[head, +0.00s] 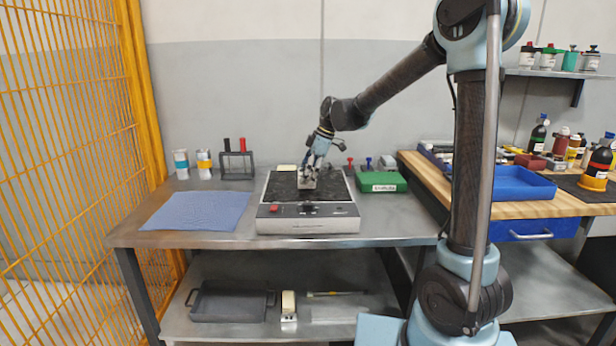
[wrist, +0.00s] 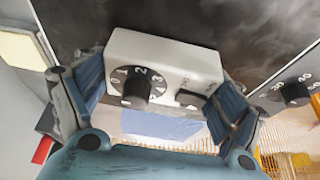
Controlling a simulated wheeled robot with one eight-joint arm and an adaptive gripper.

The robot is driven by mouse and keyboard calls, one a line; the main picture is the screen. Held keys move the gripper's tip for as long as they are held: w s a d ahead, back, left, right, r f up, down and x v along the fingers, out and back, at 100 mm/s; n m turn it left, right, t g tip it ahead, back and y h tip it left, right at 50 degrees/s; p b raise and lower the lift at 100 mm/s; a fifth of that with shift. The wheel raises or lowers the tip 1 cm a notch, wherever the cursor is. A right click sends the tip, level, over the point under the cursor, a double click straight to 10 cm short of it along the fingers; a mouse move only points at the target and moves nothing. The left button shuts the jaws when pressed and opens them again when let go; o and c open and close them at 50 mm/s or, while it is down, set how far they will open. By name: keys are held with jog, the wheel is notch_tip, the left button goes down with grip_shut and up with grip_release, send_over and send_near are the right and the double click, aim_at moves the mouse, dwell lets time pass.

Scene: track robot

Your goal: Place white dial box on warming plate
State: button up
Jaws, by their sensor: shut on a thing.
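The white dial box (wrist: 178,62) has a black numbered dial and a smaller black knob, and sits between my gripper's fingers in the wrist view. My gripper (head: 308,178) is shut on it, with blue finger pads at its two ends. In the head view the box (head: 307,184) is a small pale shape under the gripper, partly hidden. The warming plate (head: 282,190) has a black top and a silver front panel with knobs and a red switch. The box is over the plate's black top (wrist: 240,25); I cannot tell whether it touches.
A blue cloth (head: 196,211) lies left of the plate and a green box (head: 382,182) stands right. A black rack (head: 237,164) and two small containers stand behind. A yellow mesh fence (head: 75,130) borders the left side. A blue tray (head: 520,184) is on the wooden bench.

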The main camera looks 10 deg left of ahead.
jog(key=o, duration=1.1)
jog(key=shift+c, duration=0.2)
jog(key=v, duration=1.2)
jog(key=s+d+f+m+t+h, duration=0.1)
jog(key=s+d+f+m, duration=0.2)
jog(key=d, duration=0.7)
jog(key=s+d+f+m+t+h, duration=0.1)
jog(key=s+d+f+m, duration=0.3)
jog(key=s+d, duration=0.5)
jog(key=s+d+f+m+t, duration=0.1)
jog(key=s+d+f+m, duration=0.2)
jog(key=s+d+m, duration=0.4)
jog(key=shift+d+f+m+h, duration=0.15)
jog(key=shift+d+f+h, duration=0.05)
jog(key=shift+d, duration=0.8)
jog(key=shift+d+f+m+h, duration=0.15)
jog(key=shift+d+f+h, duration=0.05)
jog(key=shift+d, duration=0.8)
jog(key=s+d+f+m+h, duration=0.1)
jog(key=s+d+f+m, duration=0.5)
jog(key=s+d+f, duration=0.1)
notch_tip(320, 180, down, 3)
jog(key=shift+s+r+h, duration=0.2)
jog(key=shift+s+h, duration=0.1)
jog(key=shift+s, duration=0.6)
